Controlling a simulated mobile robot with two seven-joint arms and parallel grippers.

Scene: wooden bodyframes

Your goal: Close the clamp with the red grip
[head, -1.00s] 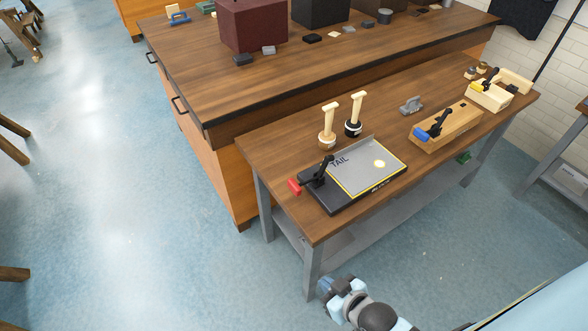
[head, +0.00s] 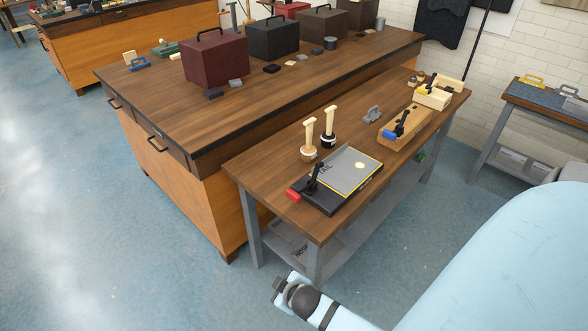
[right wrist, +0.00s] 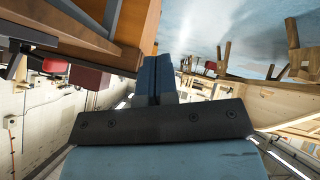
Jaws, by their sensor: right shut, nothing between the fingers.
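The clamp with the red grip (head: 293,195) is mounted at the left end of a black board (head: 340,201) on the workbench. Its black lever (head: 314,178) rises at an angle, and the red grip sticks out past the board's left edge. A grey plate (head: 350,170) with a yellow edge lies on the board. My right gripper (head: 278,285) is in front of the bench, low in the picture and apart from the clamp. In the right wrist view its blue fingers (right wrist: 155,80) are together and empty. My left gripper is not in view.
Two wooden-handled stamps (head: 308,150) stand behind the board. A wooden block with a blue-gripped clamp (head: 390,134) and a yellow-gripped one (head: 430,93) sit farther right. A larger table (head: 150,85) with boxes stands behind. Floor is clear at left.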

